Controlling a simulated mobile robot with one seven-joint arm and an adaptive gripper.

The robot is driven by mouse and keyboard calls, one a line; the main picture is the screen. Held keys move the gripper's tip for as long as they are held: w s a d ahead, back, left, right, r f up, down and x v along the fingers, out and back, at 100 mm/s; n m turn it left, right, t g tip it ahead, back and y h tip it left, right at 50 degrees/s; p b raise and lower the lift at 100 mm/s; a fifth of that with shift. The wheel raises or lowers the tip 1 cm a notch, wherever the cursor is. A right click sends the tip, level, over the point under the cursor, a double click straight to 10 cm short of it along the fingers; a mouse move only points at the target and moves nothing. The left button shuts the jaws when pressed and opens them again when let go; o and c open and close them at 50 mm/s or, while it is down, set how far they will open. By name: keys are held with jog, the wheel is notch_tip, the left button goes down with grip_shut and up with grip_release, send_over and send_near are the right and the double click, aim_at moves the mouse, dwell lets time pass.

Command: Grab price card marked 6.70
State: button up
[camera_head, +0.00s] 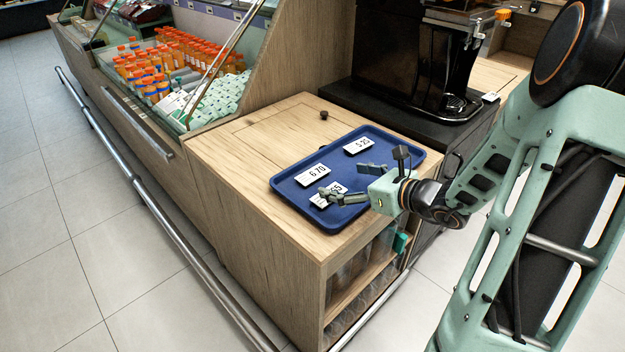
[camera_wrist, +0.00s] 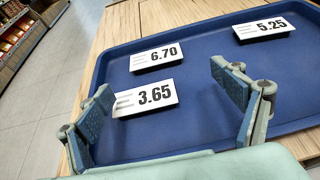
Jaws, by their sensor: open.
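The white price card marked 6.70 (camera_head: 313,175) lies flat on the blue tray (camera_head: 391,187), near its left end; it also shows in the wrist view (camera_wrist: 156,57), beyond the 3.65 card. The card marked 3.65 (camera_wrist: 145,97) lies nearer to my gripper and is partly hidden by a finger in the head view. The card marked 5.25 (camera_wrist: 264,28) lies apart at the tray's far side and shows in the head view too (camera_head: 359,146). My gripper (camera_head: 347,181) is open and empty over the tray, its fingers (camera_wrist: 165,105) spread on either side of the 3.65 card.
The tray rests on a wooden counter (camera_head: 240,150). A black juicer machine (camera_head: 415,60) stands behind it. A glass display case with bottles (camera_head: 160,70) is at the left. A small dark knob (camera_head: 324,115) sits on the counter behind the tray.

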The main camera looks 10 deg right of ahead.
aim_at(314, 174)
jog(key=x, duration=0.3)
jog(key=shift+w+a+f+b, duration=0.1)
jog(key=shift+w+f+b, duration=0.1)
jog(key=shift+b, duration=0.15)
jog(key=b+x, duration=0.1)
jog(key=x, duration=0.1)
jog(key=b+x, duration=0.1)
jog(key=x, duration=0.2)
jog(key=shift+s+a+r, duration=0.1)
jog(key=shift+s+a, duration=0.15)
jog(key=shift+a, duration=0.15)
jog(key=shift+w, duration=0.2)
jog(key=shift+c, duration=0.5)
jog(key=c, duration=1)
